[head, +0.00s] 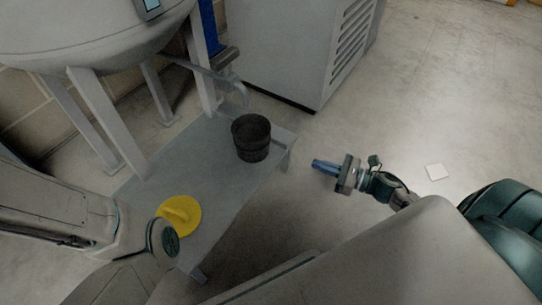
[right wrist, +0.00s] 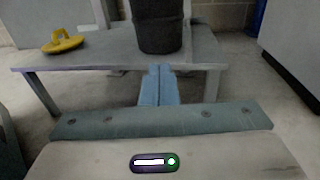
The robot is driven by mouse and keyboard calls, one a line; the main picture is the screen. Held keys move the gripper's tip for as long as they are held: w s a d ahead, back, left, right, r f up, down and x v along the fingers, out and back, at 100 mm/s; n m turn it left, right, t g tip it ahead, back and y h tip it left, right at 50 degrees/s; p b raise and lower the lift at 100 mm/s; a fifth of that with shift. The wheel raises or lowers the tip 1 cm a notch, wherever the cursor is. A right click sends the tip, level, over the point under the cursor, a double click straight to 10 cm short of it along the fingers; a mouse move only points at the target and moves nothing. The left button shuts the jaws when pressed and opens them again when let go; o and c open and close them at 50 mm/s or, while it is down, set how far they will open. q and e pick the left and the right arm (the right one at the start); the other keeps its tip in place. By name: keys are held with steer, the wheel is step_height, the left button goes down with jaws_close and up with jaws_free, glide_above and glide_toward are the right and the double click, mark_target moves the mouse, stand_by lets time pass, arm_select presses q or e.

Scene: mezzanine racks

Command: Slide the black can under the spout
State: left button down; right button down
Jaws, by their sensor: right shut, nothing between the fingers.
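The black can (head: 252,141) stands upright on a low grey table near its right end. In the head view, the spout (head: 241,91) curves down from the tank's pipe just behind the can; I cannot tell if its mouth is over the can's opening. My right gripper (head: 314,163) is shut and empty, off the table's right end, apart from the can. In the right wrist view, its blue fingers (right wrist: 158,86) point at the table, with the can (right wrist: 157,27) beyond them, its top cut off. My left arm shows at the left, but its gripper is out of view.
A yellow lid-like disc with a handle (head: 178,216) lies on the near part of the table (head: 222,190). The big tank (head: 90,30) stands on legs behind the table. A grey vented cabinet (head: 290,50) stands at the back.

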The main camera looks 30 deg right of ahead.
mark_target(268, 147)
steer(key=b+x, duration=0.1)
steer(key=x, duration=0.3)
steer(key=b+x, duration=0.2)
steer(key=x, duration=0.3)
steer(key=b+x, duration=0.2)
steer(key=x, duration=0.2)
steer(key=shift+w+a+f, duration=0.25)
steer(key=shift+f, duration=0.05)
steer(key=shift+w+a, duration=0.15)
steer(key=shift+x, duration=1)
steer(key=shift+w, duration=0.15)
